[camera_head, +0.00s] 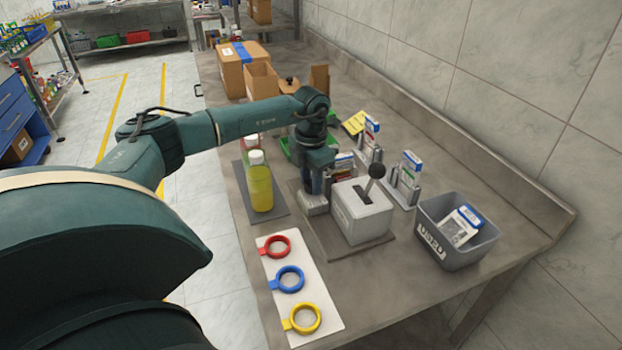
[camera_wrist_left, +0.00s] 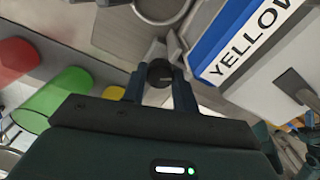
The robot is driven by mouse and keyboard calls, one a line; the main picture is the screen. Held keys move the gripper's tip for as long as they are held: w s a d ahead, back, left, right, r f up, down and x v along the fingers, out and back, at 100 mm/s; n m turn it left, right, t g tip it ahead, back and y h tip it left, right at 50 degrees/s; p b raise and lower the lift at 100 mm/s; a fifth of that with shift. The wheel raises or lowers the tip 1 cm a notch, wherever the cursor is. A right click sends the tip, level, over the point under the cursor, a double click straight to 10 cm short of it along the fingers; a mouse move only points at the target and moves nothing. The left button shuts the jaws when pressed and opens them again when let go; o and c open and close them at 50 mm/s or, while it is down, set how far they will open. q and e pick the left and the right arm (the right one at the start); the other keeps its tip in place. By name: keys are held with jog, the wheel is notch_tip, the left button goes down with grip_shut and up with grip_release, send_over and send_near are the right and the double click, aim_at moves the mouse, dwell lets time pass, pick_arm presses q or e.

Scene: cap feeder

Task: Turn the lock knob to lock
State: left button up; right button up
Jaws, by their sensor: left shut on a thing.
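My left gripper (camera_head: 313,190) reaches down over a small grey block (camera_head: 314,204) beside the grey feeder box (camera_head: 362,212). In the left wrist view the two fingers (camera_wrist_left: 160,88) are shut on a dark round knob (camera_wrist_left: 160,73), which I take to be the lock knob. The knob is hidden behind the gripper in the head view, and its turned angle cannot be told. A lever with a black ball (camera_head: 376,171) stands up from a slot in the feeder box. My right gripper is in neither view.
A yellow bottle (camera_head: 260,182) stands left of the gripper. A white board with red, blue and yellow rings (camera_head: 303,319) lies in front. A grey USED bin (camera_head: 474,259) stands at right. A blue-and-white YELLOW label (camera_wrist_left: 245,42) is close to the wrist.

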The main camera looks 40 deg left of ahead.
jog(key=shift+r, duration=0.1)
pick_arm(q)
jog(key=o, duration=1)
jog(key=shift+c, duration=0.2)
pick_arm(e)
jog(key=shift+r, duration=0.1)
pick_arm(q)
notch_tip(320, 180, up, 13)
jog(key=b, duration=0.1)
jog(key=shift+r, duration=0.15)
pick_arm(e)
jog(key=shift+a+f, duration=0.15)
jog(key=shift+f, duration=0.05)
